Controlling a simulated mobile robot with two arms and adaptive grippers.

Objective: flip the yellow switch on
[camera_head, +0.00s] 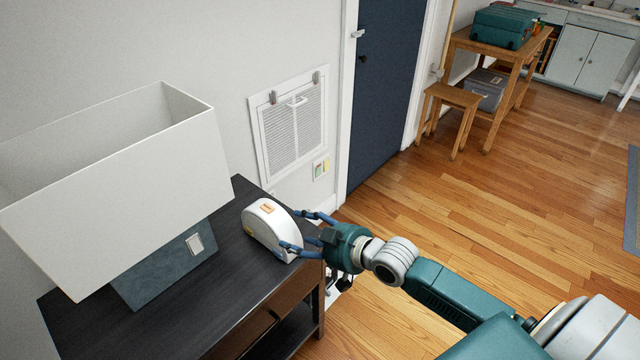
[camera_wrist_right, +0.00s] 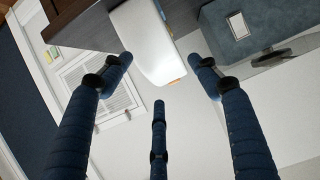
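A small wall plate (camera_head: 321,169) below the vent, left of the dark door, carries a greenish part and a yellow switch (camera_head: 326,166). The plate also shows in the right wrist view (camera_wrist_right: 51,54) at upper left. Which way the yellow switch is set is too small to tell. My right gripper (camera_head: 304,231) is open at the table's right end, below the plate in the head view and apart from it. Its spread fingers are near the right end of a white rounded device (camera_head: 268,226); whether they touch it I cannot tell. My left gripper is not in view.
The dark table (camera_head: 190,308) bears the device and a lamp with a large white shade (camera_head: 120,185) and a blue-grey base (camera_head: 165,268) with a white switch. A louvered vent (camera_head: 290,125) is on the wall. The wooden floor (camera_head: 480,200) to the right is open.

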